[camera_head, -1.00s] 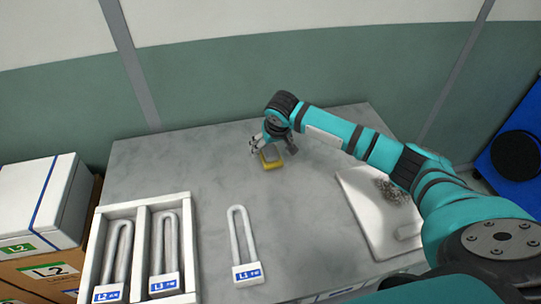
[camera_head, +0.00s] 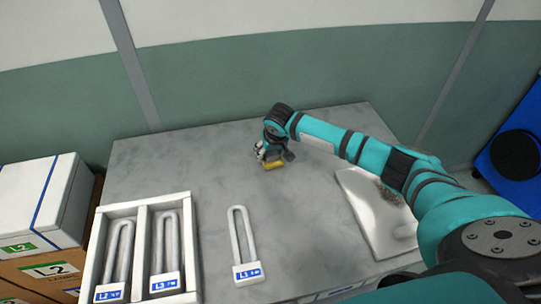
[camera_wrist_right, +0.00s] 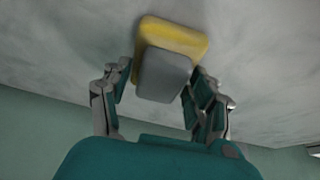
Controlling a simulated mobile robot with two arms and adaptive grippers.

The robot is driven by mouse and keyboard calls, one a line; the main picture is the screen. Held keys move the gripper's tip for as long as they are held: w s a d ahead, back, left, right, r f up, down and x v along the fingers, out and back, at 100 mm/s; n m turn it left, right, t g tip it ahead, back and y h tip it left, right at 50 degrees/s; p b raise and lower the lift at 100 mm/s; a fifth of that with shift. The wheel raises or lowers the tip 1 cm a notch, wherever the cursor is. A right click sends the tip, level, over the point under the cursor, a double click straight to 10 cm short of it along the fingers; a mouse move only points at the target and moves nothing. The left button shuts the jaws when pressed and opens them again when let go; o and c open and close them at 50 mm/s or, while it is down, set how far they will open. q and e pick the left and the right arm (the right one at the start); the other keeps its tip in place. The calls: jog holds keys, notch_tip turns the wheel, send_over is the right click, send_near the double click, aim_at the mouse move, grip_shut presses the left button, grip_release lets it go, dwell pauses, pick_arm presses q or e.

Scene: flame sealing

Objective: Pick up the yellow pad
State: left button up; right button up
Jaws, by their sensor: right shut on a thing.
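The yellow pad (camera_head: 274,165) is at the far middle of the grey table in the head view. In the right wrist view the yellow pad (camera_wrist_right: 198,42) has a grey block (camera_wrist_right: 163,75) on its near side, and the pad sticks out beyond it. My right gripper (camera_head: 272,154) is over the pad, with a finger on each side of the grey block; in the wrist view the gripper (camera_wrist_right: 160,88) is shut on it. I cannot tell whether the pad touches the table. My left gripper is not in view.
A white tray (camera_head: 191,215) with two U-shaped tubes stands at the front left. Another U-shaped tube (camera_head: 248,272) labelled L1 lies beside it. A white board (camera_head: 372,212) with a small grey heap lies at the right. The table's middle (camera_head: 300,220) is clear.

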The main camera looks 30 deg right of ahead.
aim_at(271, 152)
jog(key=shift+c, duration=1)
jog(key=shift+r, duration=0.5)
jog(key=v, duration=0.2)
jog(key=shift+a+r+b, duration=0.2)
jog(key=shift+r+b, duration=0.1)
jog(key=shift+r, duration=0.05)
jog(key=s+a, duration=0.2)
jog(key=s, duration=0.2)
jog(key=s+a+r, duration=0.1)
jog(key=s+a, duration=0.1)
jog(key=s, duration=0.3)
jog(key=s+a+b, duration=0.1)
jog(key=s+a, duration=0.1)
jog(key=s, duration=0.2)
jog(key=shift+s+a+r, duration=0.25)
jog(key=shift+s+r, duration=0.05)
